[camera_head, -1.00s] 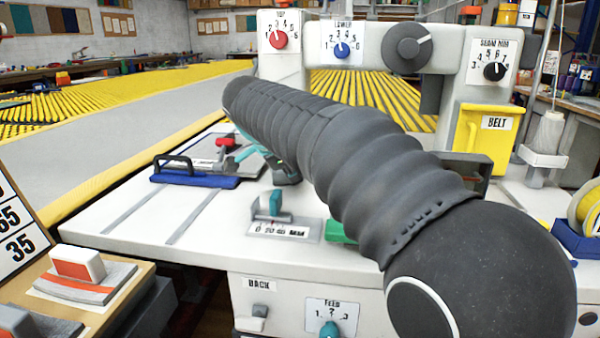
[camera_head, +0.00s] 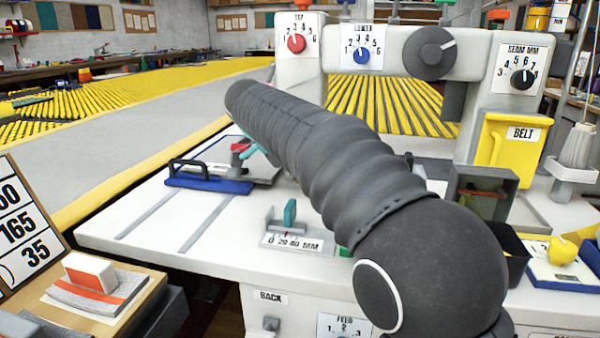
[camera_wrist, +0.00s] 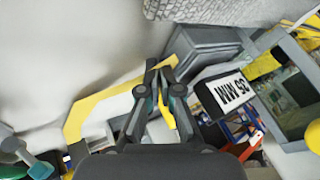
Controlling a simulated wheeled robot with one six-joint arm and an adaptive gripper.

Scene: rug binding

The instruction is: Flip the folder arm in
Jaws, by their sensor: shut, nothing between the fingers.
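My gripper (camera_wrist: 157,68) shows in the wrist view with its dark, teal-accented fingers together and nothing between them. Just right of it is a dark block with a white label (camera_wrist: 231,91), upside down, ending in MM. It may belong to the folder arm, but I cannot tell. A yellow-edged white strip (camera_wrist: 90,108) curves behind the fingers. Whether the fingertips touch anything is unclear. In the head view my own dark forearm crosses the machine table (camera_head: 150,225) and hides the gripper and much of the table top. I cannot pick out the folder arm there.
A blue-based plate with a black handle (camera_head: 210,183) and a teal slide gauge (camera_head: 290,212) stand on the table. A yellow BELT bin (camera_head: 508,145), an open grey box (camera_head: 484,190) and a dial panel (camera_head: 430,50) border it. The table's left front is clear.

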